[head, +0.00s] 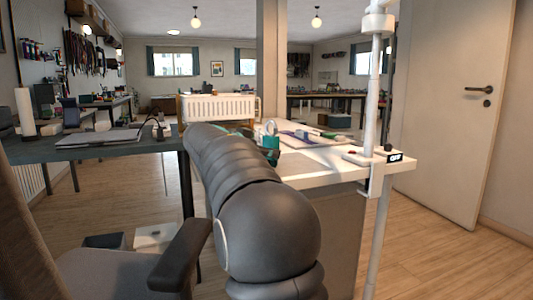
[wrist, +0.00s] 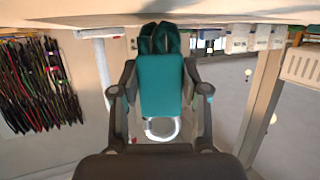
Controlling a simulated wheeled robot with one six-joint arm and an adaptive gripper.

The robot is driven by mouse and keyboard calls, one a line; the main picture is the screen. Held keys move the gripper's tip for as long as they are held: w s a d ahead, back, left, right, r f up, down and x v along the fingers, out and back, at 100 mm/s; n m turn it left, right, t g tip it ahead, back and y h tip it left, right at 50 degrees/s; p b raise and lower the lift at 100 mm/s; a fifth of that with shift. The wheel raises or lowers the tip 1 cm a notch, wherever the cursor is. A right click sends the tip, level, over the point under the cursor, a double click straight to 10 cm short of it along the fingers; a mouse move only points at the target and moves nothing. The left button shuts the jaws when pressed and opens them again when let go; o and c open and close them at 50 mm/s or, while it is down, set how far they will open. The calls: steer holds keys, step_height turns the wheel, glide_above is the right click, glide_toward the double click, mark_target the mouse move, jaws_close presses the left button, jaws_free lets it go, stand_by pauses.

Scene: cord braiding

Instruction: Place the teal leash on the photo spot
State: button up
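The teal leash (wrist: 161,85) is a thick folded teal bundle with a pale metal ring (wrist: 161,128) at one end. In the wrist view it sits between the two fingers of my gripper (wrist: 161,75), which press on its sides. In the head view the teal leash (head: 270,149) shows just past my arm, over the white worktable (head: 345,177); my arm hides most of my gripper. A flat grey-beige patch (head: 302,163) lies on the tabletop to the right of the leash; I cannot tell whether it is the photo spot.
A pale board (head: 312,141) with purple and green items lies farther back on the worktable. A white pole (head: 375,100) is clamped at its right edge, beside a small dark display (head: 394,157). A dark table (head: 95,147) stands left, and a chair (head: 130,265) in front.

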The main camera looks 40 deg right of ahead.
steer(key=o, duration=0.4)
steer(key=shift+o, duration=0.2)
steer(key=shift+r+p, duration=0.25)
steer(key=shift+p, duration=0.1)
steer(key=v, duration=1.2)
steer(key=shift+s+f, duration=0.1)
steer(key=shift+f, duration=0.05)
